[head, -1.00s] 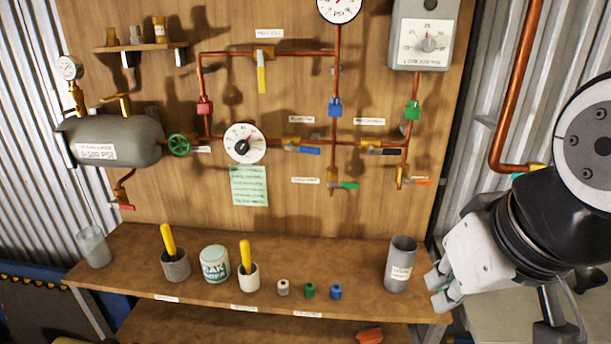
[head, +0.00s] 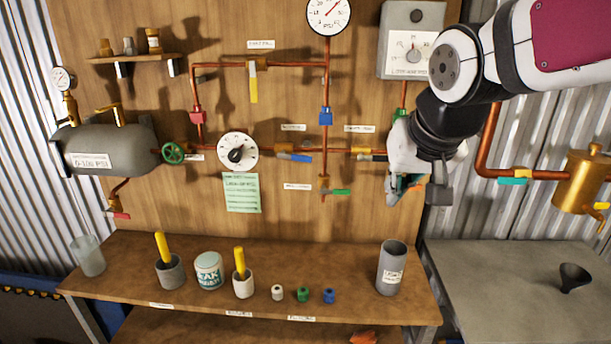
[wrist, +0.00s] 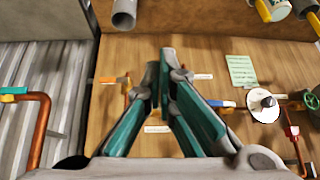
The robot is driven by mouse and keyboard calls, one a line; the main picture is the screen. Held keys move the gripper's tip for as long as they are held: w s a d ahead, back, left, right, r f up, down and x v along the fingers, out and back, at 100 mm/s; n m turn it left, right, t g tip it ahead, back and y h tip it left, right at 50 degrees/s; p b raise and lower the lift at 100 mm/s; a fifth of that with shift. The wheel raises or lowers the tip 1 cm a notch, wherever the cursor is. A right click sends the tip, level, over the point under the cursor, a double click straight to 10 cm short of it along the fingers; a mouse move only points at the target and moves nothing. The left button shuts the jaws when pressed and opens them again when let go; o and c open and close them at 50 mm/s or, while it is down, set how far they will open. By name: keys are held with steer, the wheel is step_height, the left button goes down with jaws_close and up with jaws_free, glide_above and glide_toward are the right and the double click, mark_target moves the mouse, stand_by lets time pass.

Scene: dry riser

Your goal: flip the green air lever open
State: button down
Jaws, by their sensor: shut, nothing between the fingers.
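The green lever (head: 341,192) sticks out to the right, level, from a brass valve (head: 323,184) at the low end of the middle copper pipe. A white label (head: 297,187) is left of it. My gripper (head: 401,190) is to the right of this lever in the head view, in front of the right-hand pipe, and hides the valve there. In the wrist view my gripper (wrist: 157,72) has its teal fingers together and empty, pointing at the board. They cover the spot beside the label (wrist: 200,76), so the green lever is hidden there.
A blue lever (head: 295,158), a black lever (head: 372,158) and a yellow lever (head: 253,84) are on nearby pipes. An orange lever (wrist: 113,80) shows in the wrist view. A grey cup (head: 391,268) stands on the shelf below. A teal lever (head: 513,181) is on the right pipe.

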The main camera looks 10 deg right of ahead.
steer(key=w+a+t+h+p, duration=0.1)
steer(key=w+a+t, duration=0.1)
steer(key=w, duration=1.7)
steer(key=shift+w+a+m, duration=0.3)
steer(key=shift+w+a, duration=0.05)
steer(key=shift+a, duration=0.05)
steer(key=shift+f, duration=0.15)
steer(key=p, duration=0.1)
glide_above(336, 190)
steer(key=d, duration=0.2)
step_height(336, 190, down, 10)
steer(key=shift+s+a+f, duration=0.25)
steer(key=shift+s+f, duration=0.1)
steer(key=shift+f, duration=0.15)
steer(key=shift+w+d+f, duration=0.1)
